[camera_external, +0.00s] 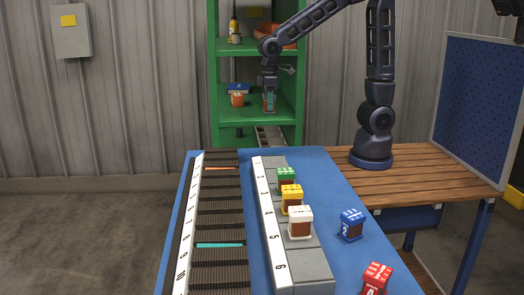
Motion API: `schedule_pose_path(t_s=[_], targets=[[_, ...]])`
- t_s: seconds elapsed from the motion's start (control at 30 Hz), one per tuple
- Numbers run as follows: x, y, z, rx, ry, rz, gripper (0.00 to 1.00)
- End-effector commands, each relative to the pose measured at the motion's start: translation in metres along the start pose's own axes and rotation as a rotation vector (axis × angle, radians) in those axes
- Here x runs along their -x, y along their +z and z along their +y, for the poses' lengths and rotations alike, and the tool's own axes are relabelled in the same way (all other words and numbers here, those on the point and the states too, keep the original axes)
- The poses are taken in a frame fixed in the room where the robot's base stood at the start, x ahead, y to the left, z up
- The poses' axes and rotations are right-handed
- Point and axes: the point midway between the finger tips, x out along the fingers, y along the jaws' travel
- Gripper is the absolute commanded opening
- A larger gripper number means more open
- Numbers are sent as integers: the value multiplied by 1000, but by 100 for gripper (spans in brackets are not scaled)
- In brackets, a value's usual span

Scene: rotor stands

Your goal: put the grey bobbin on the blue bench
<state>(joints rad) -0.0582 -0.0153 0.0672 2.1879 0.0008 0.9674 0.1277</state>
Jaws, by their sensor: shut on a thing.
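The blue bench (338,262) runs from the foreground back towards the green shelf. My gripper (269,102) hangs fingers-down in front of the green shelf, beyond the bench's far end. It is shut on a small greyish block, which looks like the grey bobbin (270,107). The fingers hide much of it, and its colour is hard to make out. It is held off the bench, and I cannot tell if it touches the shelf.
Green (286,180), yellow (291,198) and white (300,222) bobbins stand on the numbered grey rack (312,268). Blue (351,224) and red (376,278) bobbins stand on the bench's right side. An orange block (237,99) sits on the green shelf (215,85). A slotted dark rack (220,219) lies left.

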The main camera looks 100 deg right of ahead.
Motion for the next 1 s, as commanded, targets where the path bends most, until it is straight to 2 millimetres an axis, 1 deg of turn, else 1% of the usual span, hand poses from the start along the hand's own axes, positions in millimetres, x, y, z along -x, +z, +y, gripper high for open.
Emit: schedule_pose_path(t_s=[0.17, 0.5, 0.63, 0.7, 0.8, 1.0], targets=[[-33, 1, 0, 1, 1, -6, 16], [-107, 1, 0, 2, 0, -6, 16], [-133, 1, 0, 2, 0, -6, 16], [-143, 1, 0, 2, 0, -4, 16], [-153, 0, -1, 2, 0, -2, 16], [-163, 0, 0, 2, 0, -2, 16]])
